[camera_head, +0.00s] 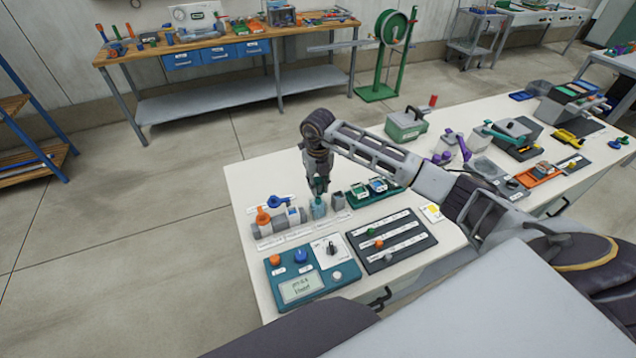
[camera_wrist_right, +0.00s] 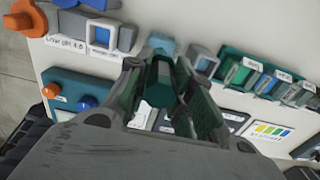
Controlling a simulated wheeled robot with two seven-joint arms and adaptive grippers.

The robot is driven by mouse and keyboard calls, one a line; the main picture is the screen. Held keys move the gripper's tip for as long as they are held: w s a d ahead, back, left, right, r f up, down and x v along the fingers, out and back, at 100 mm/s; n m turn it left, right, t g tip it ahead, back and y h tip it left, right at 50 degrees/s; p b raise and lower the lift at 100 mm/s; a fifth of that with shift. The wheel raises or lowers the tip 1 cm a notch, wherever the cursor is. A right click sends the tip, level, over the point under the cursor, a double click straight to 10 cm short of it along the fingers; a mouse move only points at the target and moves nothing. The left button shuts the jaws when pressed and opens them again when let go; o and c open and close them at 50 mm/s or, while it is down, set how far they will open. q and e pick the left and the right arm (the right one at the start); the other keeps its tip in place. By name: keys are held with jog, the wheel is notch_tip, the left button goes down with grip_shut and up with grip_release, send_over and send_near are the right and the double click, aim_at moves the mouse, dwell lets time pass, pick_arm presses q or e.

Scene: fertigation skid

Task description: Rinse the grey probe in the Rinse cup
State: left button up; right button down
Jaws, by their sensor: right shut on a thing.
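My right gripper (camera_head: 319,187) is over the near table, pointing down. In the right wrist view its fingers (camera_wrist_right: 168,95) are shut on a dark green, six-sided piece (camera_wrist_right: 157,76), which looks like the head of the probe. Its lower part is hidden, so I cannot see any grey on it. A pale blue cup (camera_head: 318,208) stands directly beneath the gripper; it also shows in the wrist view (camera_wrist_right: 161,42) just beyond the held piece. I cannot tell whether the probe's tip is inside it. No label naming the Rinse cup is readable. My left gripper is not visible.
A grey cup (camera_head: 338,201) stands close to the right of the blue one. Left are grey pipe fittings with an orange valve handle (camera_head: 263,215) and a blue one (camera_head: 279,202). A teal control box (camera_head: 308,282) and dark slotted panel (camera_head: 391,240) lie in front. A green rack (camera_head: 374,191) is behind right.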

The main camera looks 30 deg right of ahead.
jog(key=shift+f+b, duration=1.3)
jog(key=shift+f, duration=0.85)
jog(key=shift+r, duration=0.15)
jog(key=shift+r+p, duration=0.5)
jog(key=shift+r, duration=0.15)
jog(key=shift+f, duration=0.15)
jog(key=shift+f+b, duration=0.6)
jog(key=shift+f, duration=0.1)
jog(key=shift+r, duration=0.15)
jog(key=shift+r+p, duration=0.5)
jog(key=shift+r, duration=0.2)
jog(key=shift+f, duration=0.1)
